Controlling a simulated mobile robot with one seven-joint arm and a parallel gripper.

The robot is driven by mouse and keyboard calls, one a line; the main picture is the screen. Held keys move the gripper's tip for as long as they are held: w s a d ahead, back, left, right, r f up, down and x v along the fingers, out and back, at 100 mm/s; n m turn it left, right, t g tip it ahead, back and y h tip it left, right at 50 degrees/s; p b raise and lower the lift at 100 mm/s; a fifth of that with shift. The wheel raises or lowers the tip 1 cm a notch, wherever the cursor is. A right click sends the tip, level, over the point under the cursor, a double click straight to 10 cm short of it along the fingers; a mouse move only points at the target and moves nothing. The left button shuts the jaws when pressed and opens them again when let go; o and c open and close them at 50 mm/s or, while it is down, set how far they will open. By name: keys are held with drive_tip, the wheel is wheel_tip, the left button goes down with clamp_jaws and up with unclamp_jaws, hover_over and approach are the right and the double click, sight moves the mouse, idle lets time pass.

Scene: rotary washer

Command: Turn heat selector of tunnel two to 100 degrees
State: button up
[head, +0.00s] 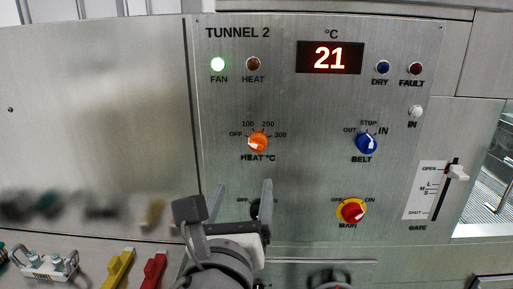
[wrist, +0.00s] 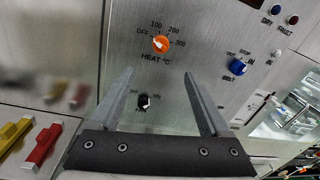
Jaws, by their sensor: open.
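The heat selector is an orange knob (head: 258,142) under the TUNNEL 2 label, with marks OFF, 100, 200 and 300 around it. Its white pointer mark is on the left side, toward OFF. It also shows in the wrist view (wrist: 160,45), ahead of the fingertips. My gripper (head: 242,188) is open and empty, below the knob and apart from it. In the wrist view my gripper (wrist: 157,72) has its two fingers spread, with the black knob (wrist: 144,101) seen between them.
The blue belt knob (head: 367,143), red main switch (head: 351,211) and gate slider (head: 452,172) are on the right. Yellow (head: 118,268) and red handles (head: 154,270) are at lower left.

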drive_tip(key=p, duration=0.6)
approach(257, 146)
drive_tip(key=w, duration=0.6)
drive_tip(key=w+d, duration=0.1)
drive_tip(key=w, duration=0.2)
drive_tip(key=shift+w+b, duration=0.25)
drive_tip(key=shift+b, duration=0.1)
clamp_jaws()
